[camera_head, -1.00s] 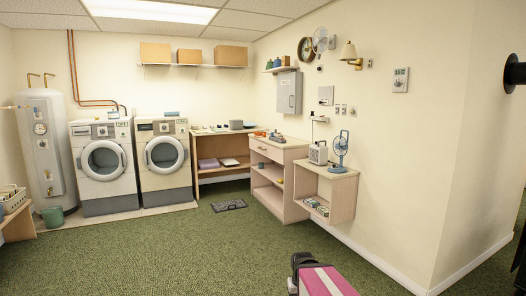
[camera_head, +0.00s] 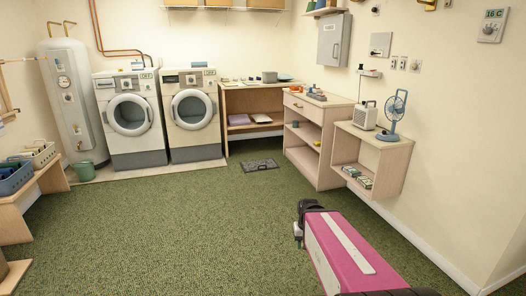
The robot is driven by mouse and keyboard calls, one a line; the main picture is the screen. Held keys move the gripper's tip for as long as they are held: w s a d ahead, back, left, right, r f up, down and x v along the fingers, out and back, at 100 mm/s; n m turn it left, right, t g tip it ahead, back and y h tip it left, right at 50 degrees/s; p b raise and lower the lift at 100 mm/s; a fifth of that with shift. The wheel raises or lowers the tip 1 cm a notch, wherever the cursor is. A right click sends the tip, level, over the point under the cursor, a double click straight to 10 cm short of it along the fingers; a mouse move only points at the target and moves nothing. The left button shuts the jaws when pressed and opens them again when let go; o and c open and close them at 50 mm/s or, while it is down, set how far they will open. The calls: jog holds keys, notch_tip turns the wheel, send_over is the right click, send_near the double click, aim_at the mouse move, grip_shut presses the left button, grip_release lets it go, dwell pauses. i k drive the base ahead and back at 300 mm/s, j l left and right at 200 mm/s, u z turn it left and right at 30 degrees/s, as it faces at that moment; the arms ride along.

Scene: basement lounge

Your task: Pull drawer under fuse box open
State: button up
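The grey fuse box (camera_head: 333,39) hangs on the right wall. Below it stands a light wooden cabinet (camera_head: 327,170) with one drawer (camera_head: 302,107) at its top and open shelves beneath. The drawer front looks flush with the cabinet, with a small handle on it. My arm shows at the lower middle as a pink link with a dark end. My gripper (camera_head: 299,232) is at that dark end, low over the carpet and well short of the cabinet. Its fingers are too small and turned away to tell whether they are open.
A wall shelf unit (camera_head: 402,160) with a blue fan (camera_head: 393,116) and a white appliance (camera_head: 364,115) juts out right of the cabinet. A dark mat (camera_head: 259,165) lies before the desk (camera_head: 225,118). A bench (camera_head: 54,180) with baskets stands left. The middle carpet is clear.

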aim_at(316, 113)
jog(key=i+u, duration=0.1)
jog(key=i, duration=0.8)
jog(key=i+l+u, duration=0.1)
jog(key=i, duration=0.8)
jog(key=i+j+z, duration=0.2)
jog(key=i, duration=1.5)
